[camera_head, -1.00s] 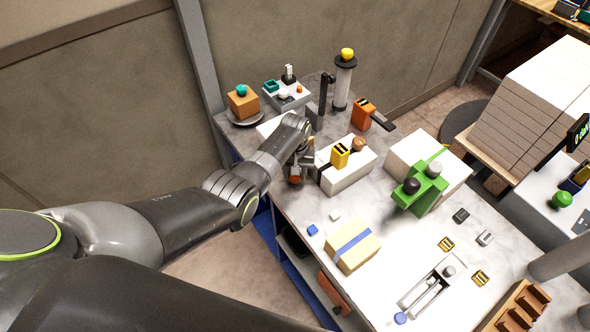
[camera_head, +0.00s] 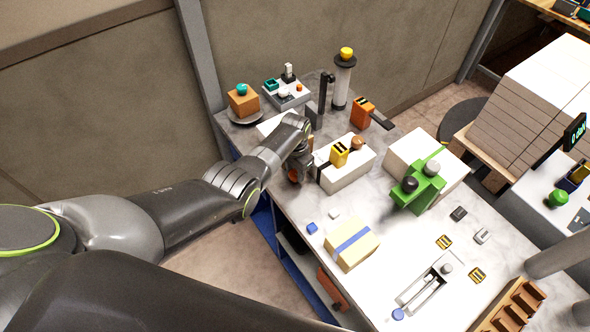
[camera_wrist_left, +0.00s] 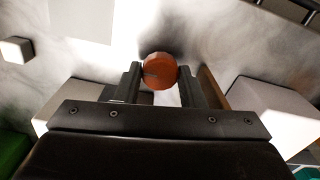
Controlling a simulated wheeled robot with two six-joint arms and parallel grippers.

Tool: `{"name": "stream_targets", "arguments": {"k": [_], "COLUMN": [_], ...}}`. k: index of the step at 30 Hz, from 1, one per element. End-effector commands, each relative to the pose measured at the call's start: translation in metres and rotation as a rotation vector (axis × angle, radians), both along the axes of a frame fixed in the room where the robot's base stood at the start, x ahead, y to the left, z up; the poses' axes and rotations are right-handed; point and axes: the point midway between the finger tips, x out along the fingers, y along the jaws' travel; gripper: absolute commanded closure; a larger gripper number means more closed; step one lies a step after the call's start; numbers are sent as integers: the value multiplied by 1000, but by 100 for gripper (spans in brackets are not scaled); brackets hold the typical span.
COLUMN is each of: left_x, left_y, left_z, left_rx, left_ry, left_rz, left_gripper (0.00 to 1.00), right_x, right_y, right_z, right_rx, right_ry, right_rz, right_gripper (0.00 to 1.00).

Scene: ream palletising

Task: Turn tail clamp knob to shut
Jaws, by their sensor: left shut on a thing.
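A round orange-brown knob (camera_wrist_left: 160,70) with a dark mark on its face sits between the fingers of my left gripper (camera_wrist_left: 158,82) in the left wrist view. The fingers touch it on both sides and are shut on it. In the head view my left gripper (camera_head: 297,168) is at the left edge of the bench, beside the white block (camera_head: 347,174) with the yellow piece. A bit of orange shows at its tip there. The knob's mount is mostly hidden by the gripper. My right gripper is not in view.
The bench (camera_head: 290,212) is crowded. A green fixture (camera_head: 418,190), a blue-banded box (camera_head: 351,243) and an orange block (camera_head: 362,112) stand to the right of the gripper. A teal-knobbed brown box (camera_head: 243,102) stands behind. The bench's left edge is close.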

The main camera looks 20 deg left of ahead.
Motion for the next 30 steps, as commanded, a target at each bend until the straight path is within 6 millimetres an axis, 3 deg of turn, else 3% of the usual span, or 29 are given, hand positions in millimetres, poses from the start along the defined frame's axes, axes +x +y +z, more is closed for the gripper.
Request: {"name": "stream_targets", "arguments": {"k": [16, 17, 21, 30], "left_x": [2, 2, 1, 0], "left_y": [0, 0, 0, 0], "left_z": [1, 1, 1, 1], "left_rx": [0, 0, 0, 0], "left_ry": [-4, -4, -4, -1], "left_rz": [-25, -25, -24, -23], "left_gripper": [87, 62, 43, 42], "right_x": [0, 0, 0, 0], "right_y": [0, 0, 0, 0], "right_z": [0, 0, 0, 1], "right_rx": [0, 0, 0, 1], "right_ry": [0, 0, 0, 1], "right_rz": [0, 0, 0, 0], "right_gripper": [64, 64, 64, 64]}}
